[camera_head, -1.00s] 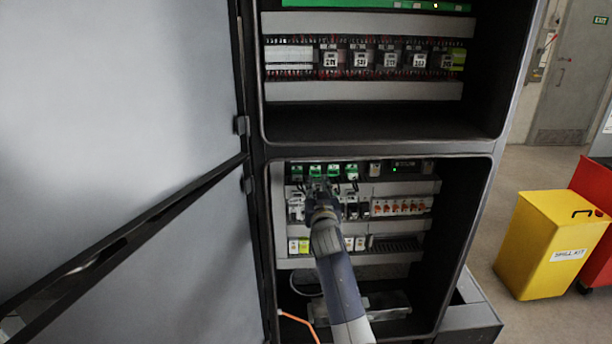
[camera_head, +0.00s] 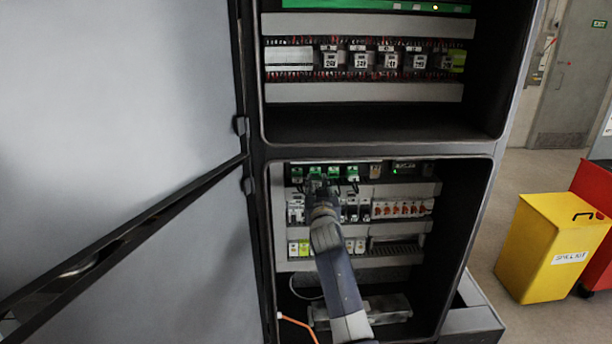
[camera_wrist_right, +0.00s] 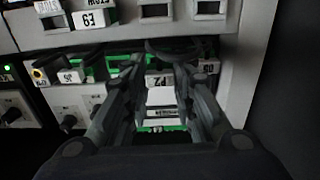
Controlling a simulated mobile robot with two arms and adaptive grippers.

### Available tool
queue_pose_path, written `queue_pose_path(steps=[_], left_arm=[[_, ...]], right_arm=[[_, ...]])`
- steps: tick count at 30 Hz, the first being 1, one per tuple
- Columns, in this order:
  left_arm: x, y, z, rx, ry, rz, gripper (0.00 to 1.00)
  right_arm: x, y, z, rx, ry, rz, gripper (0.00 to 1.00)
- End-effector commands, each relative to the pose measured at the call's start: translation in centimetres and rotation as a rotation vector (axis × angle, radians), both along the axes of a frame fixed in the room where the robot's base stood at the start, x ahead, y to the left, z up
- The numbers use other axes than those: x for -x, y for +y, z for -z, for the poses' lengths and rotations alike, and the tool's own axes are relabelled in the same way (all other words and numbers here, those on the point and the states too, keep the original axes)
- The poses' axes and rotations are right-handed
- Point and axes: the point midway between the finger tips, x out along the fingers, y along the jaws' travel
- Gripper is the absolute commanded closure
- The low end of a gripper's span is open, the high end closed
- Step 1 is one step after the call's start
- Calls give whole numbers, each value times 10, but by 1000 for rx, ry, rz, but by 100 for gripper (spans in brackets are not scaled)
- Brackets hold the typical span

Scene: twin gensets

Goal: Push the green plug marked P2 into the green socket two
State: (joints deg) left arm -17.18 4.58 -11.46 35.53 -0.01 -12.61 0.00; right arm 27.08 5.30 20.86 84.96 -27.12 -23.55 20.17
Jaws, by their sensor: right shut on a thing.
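My right gripper (camera_head: 317,184) reaches into the lower bay of the cabinet, at the row of green connectors. In the right wrist view my right gripper (camera_wrist_right: 161,72) is shut on a pale block whose label reads P2 upside down, the plug P2 (camera_wrist_right: 160,96). Green shows at the plug's near end. The green socket two is hidden behind the gripper and plug, so I cannot tell how deep the plug sits. Neighbouring green connectors (camera_head: 352,173) show to the right of the gripper in the head view. My left gripper is not in view.
The open cabinet door (camera_head: 120,130) fills the left. Breakers (camera_head: 402,208) sit on the rail below the connectors. In the wrist view a grey side wall (camera_wrist_right: 246,60) stands close beside the gripper. A yellow spill kit bin (camera_head: 548,245) stands on the floor at right.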

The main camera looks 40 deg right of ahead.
Motion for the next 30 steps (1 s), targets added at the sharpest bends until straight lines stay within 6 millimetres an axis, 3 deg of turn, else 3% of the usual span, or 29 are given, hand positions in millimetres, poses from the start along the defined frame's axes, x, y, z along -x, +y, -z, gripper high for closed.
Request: queue_pose_path(steps=[30], left_arm=[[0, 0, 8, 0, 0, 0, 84]], right_arm=[[-11, -7, 0, 1, -1, 0, 100]])
